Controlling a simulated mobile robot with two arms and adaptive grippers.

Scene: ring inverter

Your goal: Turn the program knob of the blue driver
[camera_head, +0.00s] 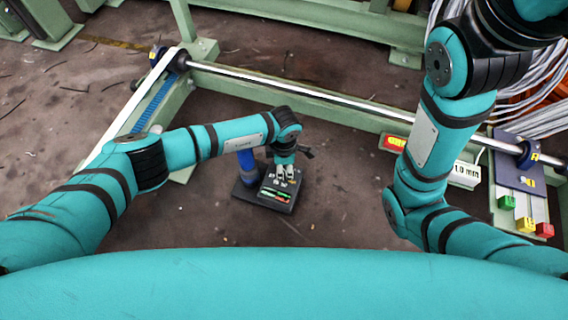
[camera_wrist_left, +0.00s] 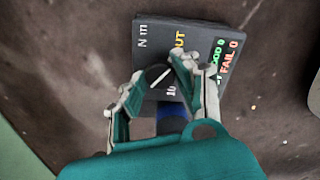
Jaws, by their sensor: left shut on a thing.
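The blue driver (camera_head: 246,160) stands beneath and behind my left forearm in the head view, on a dark base. Its dark panel (camera_head: 272,197) carries small green and red markings. In the left wrist view the panel (camera_wrist_left: 155,36) shows "N m", "OUT", "GOOD 0" and "FAIL 0". The round black program knob (camera_wrist_left: 158,74) with a white pointer line sits between the fingers of my left gripper (camera_wrist_left: 160,76). This gripper (camera_head: 286,172) is shut on the knob from above, one finger on each side. Part of the knob is hidden by the fingers. My right gripper is out of view.
A green frame (camera_head: 205,75) with a long metal rod (camera_head: 290,90) lies beyond the driver. A sign reading "0 mm" (camera_head: 466,172) and coloured blocks (camera_head: 525,224) are at the right. Grey cables (camera_head: 535,95) hang there. Floor around the driver is clear.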

